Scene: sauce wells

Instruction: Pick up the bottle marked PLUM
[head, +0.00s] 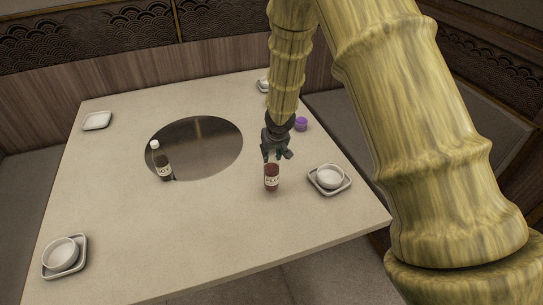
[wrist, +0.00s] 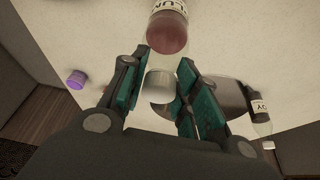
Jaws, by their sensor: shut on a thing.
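The PLUM bottle (head: 271,180) has dark red sauce and a pale label, and appears upright at the right of the table. In the wrist view the bottle (wrist: 167,32) shows part of its label lettering, and its white cap sits between my fingers. My gripper (head: 276,155) comes down from above and is shut on the bottle's cap end; the fingers (wrist: 158,92) show on both sides of the cap in the wrist view. The gripper hides the cap in the head view. I cannot tell whether the bottle's base touches the table.
A dark soy bottle with a white cap (head: 163,164) stands by the dark round panel (head: 205,145) in the pale table (head: 170,235). A purple item (head: 301,124) is behind my gripper. A bowl on a square dish (head: 330,179) is close on the right. The front middle is clear.

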